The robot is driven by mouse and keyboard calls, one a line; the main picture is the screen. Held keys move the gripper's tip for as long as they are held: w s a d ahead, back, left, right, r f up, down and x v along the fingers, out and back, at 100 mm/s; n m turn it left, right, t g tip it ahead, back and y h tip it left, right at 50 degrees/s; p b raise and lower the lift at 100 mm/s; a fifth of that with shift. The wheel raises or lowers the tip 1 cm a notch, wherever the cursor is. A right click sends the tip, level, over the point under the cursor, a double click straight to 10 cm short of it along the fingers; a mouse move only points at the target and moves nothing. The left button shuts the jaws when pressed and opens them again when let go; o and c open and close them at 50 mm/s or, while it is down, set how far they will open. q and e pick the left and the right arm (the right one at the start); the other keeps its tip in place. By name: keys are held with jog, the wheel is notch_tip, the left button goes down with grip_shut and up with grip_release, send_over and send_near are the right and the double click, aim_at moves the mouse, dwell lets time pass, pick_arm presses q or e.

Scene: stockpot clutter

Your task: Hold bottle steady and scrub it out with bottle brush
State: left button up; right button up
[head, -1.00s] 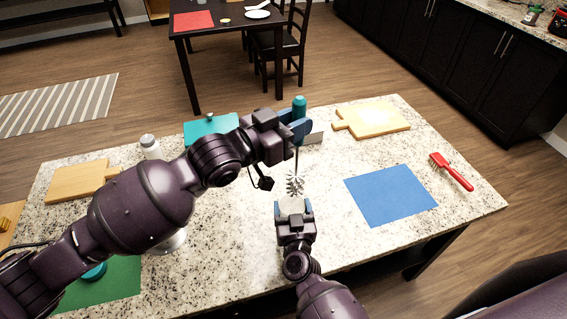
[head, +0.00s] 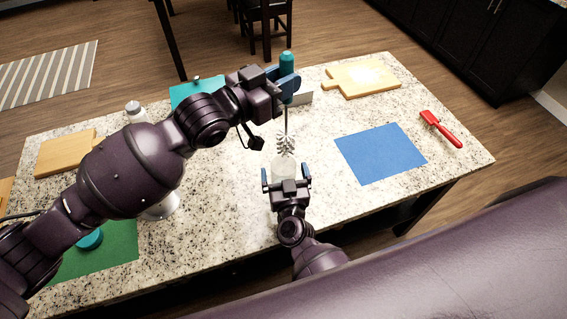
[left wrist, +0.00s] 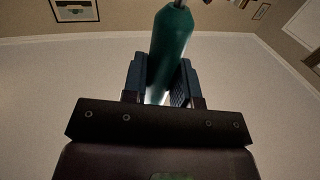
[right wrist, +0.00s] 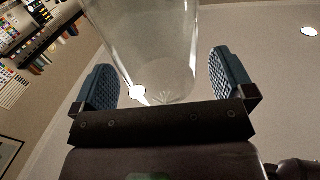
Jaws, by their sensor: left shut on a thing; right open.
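The bottle brush has a teal handle (head: 287,62) and pale bristles (head: 285,143), and hangs upright with its bristles down. My left gripper (head: 288,88) is shut on the handle, which also shows between the fingers in the left wrist view (left wrist: 172,40). The clear bottle (head: 284,166) is under the bristles, partly hidden by my right gripper (head: 286,177). I cannot tell whether the bristle tip is inside its mouth. In the right wrist view the bottle (right wrist: 150,40) is between the open fingers, with gaps on both sides.
A blue mat (head: 380,153) and a red brush (head: 441,129) lie to the right on the speckled counter (head: 330,215). Cutting boards (head: 365,78) (head: 62,154) lie at back right and left. A white-capped bottle (head: 135,111) and a green mat (head: 110,254) are left.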

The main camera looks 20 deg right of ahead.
jog(key=s+a, duration=0.1)
jog(key=s, duration=0.9)
jog(key=shift+s+a, duration=0.15)
jog(key=shift+a, duration=0.1)
